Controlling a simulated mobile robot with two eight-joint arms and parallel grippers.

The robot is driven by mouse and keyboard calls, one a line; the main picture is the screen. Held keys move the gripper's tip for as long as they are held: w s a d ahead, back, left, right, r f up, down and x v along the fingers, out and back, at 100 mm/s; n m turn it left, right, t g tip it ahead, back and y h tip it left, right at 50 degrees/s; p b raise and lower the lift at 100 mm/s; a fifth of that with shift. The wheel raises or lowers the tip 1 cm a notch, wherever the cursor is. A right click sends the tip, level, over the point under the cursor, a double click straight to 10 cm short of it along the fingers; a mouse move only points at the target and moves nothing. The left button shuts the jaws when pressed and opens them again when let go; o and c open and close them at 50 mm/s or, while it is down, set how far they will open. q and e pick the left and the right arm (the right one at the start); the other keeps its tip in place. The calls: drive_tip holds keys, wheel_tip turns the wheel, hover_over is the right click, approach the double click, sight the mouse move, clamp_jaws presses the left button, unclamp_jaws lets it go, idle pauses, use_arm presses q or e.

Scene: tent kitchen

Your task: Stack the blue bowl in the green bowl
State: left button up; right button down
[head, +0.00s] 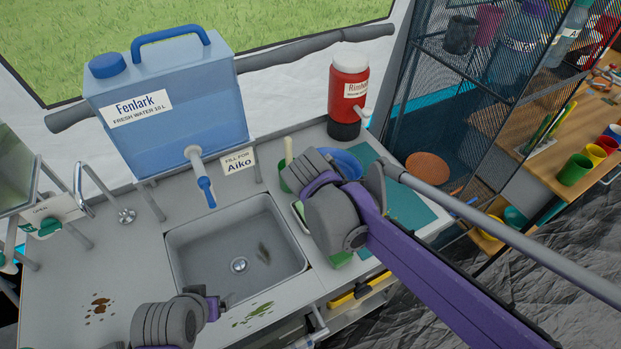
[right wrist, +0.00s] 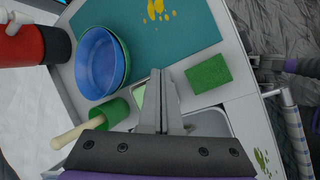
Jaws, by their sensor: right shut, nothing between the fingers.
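The blue bowl (right wrist: 97,62) sits inside the green bowl (right wrist: 127,62) in the right wrist view; only a strip of the green bowl's rim shows around it. In the head view the blue bowl (head: 348,160) shows partly behind my right arm. My right gripper (right wrist: 158,78) is shut and empty, to the right of the bowls in the wrist view and apart from them. Its fingers are hidden behind the arm in the head view. My left gripper (head: 214,303) is low over the counter's front, left of the sink; its fingers are too unclear to judge.
A teal mat (right wrist: 150,30) with yellow stains lies beside the bowls. A green sponge (right wrist: 208,74), a green pot with a wooden-handled brush (right wrist: 72,136) and a red dispenser (head: 347,90) are near.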

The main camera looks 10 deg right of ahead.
use_arm(q)
drive_tip(key=shift+w+d+f, duration=0.1)
drive_tip(key=shift+w+f, duration=0.05)
drive_tip(key=shift+f, duration=0.1)
use_arm(e)
drive_tip(key=w+a+n+t+h, duration=0.1)
drive_tip(key=w+a+n+h, duration=0.2)
drive_tip(key=w+a+n, duration=0.8)
use_arm(q)
drive_tip(key=shift+r, duration=0.2)
use_arm(e)
drive_tip(key=shift+m, duration=0.7)
drive_tip(key=x, duration=0.9)
drive_tip(key=shift+s+f, duration=0.25)
drive_tip(key=shift+f, duration=0.15)
use_arm(q)
drive_tip(key=shift+f+b, duration=0.3)
drive_tip(key=shift+f, duration=0.1)
use_arm(e)
drive_tip(key=shift+w+d, duration=0.6)
drive_tip(key=shift+d, duration=0.25)
use_arm(q)
drive_tip(key=shift+r, duration=0.15)
use_arm(e)
drive_tip(key=shift+r, duration=0.15)
